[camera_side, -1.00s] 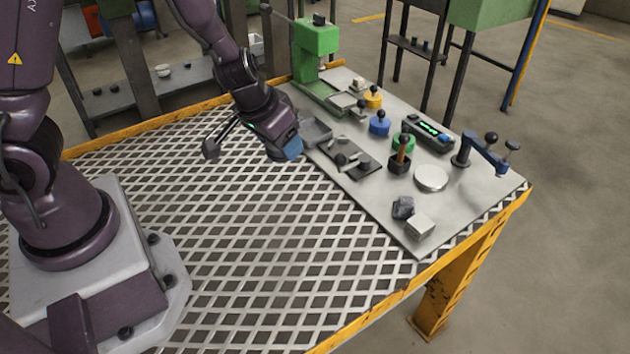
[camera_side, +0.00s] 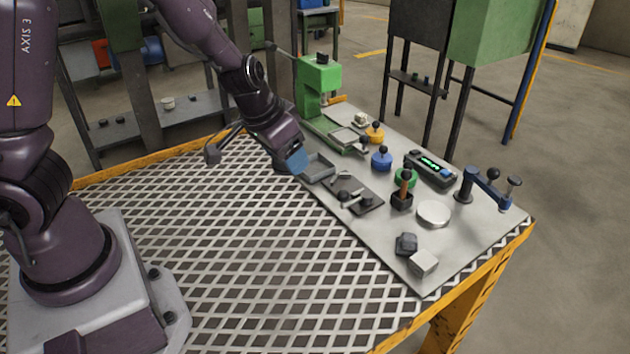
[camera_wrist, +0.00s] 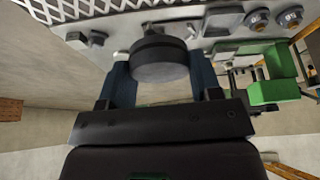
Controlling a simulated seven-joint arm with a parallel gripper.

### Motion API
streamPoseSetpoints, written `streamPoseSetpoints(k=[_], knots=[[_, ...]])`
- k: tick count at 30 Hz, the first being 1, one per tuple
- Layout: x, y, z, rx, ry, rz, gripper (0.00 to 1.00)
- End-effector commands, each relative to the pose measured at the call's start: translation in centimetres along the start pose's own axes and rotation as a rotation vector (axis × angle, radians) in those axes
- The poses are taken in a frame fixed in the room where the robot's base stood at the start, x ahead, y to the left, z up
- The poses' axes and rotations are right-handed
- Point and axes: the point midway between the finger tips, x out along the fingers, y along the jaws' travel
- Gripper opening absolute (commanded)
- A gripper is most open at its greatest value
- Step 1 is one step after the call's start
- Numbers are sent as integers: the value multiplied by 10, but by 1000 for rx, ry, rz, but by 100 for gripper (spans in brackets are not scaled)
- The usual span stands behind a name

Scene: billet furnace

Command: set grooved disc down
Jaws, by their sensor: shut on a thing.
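In the wrist view the grooved disc (camera_wrist: 160,63) is a dark, round, thick piece between the two blue fingers of my gripper (camera_wrist: 161,78). The fingers are shut on its sides. In the side view my gripper (camera_side: 297,161) is tilted, with blue fingers close to the left side of a shallow grey tray (camera_side: 322,173).
A green press (camera_side: 319,75) stands behind the tray. A dark plate with a small clamp (camera_side: 356,200), blue (camera_side: 381,161) and green knobbed pieces, a pale disc (camera_side: 433,213) and a blue lever stand (camera_side: 485,185) lie to the right. The perforated tabletop (camera_side: 230,270) in front is clear.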

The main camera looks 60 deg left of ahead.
Motion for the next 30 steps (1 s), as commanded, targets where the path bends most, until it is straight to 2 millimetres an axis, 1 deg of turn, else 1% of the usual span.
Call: streamPoseSetpoints(k=[1,5,8,9,12,16,21,26,29,30], knots=[[4,-13,-1,-31,1,-13,13],[13,-39,-3,-113,1,-49,13],[22,-60,-4,-202,1,-86,13],[26,-70,-5,-249,1,-107,13],[32,-86,-7,-341,3,-145,13],[38,-96,-11,-432,3,-184,13],[40,-96,-19,-511,4,-217,13],[41,-98,-21,-566,4,-239,13],[49,-102,-29,-579,5,-245,13],[55,-104,-34,-580,5,-245,13]])
